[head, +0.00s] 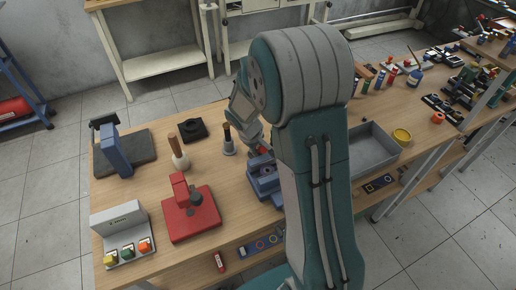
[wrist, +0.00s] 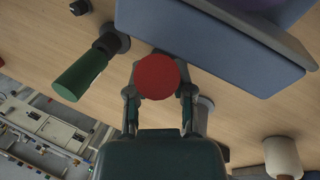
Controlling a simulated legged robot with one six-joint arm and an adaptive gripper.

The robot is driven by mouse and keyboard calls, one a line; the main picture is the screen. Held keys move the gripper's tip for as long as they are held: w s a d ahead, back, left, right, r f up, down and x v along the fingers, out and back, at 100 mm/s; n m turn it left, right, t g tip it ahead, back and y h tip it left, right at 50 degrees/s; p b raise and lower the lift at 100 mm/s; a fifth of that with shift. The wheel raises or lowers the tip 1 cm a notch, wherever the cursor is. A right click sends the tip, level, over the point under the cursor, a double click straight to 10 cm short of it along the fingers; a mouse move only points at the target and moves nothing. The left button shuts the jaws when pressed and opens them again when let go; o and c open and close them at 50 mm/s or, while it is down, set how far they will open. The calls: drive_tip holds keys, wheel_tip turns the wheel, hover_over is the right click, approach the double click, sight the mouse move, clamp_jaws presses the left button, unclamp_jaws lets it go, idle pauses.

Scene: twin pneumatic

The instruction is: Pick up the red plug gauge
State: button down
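In the wrist view the red plug gauge (wrist: 157,76) shows end-on as a red disc. It sits between the two fingers of my gripper (wrist: 158,92), which flank it closely on both sides. The gripper appears shut on it, though the contact is partly hidden behind the disc. The red end looks larger than the nearby green handle, so it is closer to the camera. The gauge's lower part is hidden. In the head view my gripper (head: 252,138) is mostly hidden by my arm above the wooden workbench.
In the wrist view a green-handled gauge (wrist: 82,75) with a dark collar stands at left, and a blue-grey block (wrist: 215,50) lies close beyond the fingers. The head view shows a blue vise (head: 262,178), a red press (head: 190,220) and a grey tray (head: 378,160) on the bench.

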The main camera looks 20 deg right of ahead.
idle(0.3)
drive_tip(key=shift+w+r, duration=0.1)
drive_tip(key=shift+r, duration=0.45)
wheel_tip(320, 180, up, 2)
drive_tip(key=shift+r, duration=0.25)
drive_tip(key=s+r, duration=0.4)
drive_tip(key=r, duration=0.1)
drive_tip(key=shift+s+r, duration=0.15)
drive_tip(key=shift+s, duration=0.25)
drive_tip(key=s+r, duration=0.4)
drive_tip(key=s, duration=0.5)
drive_tip(key=shift+s, duration=0.2)
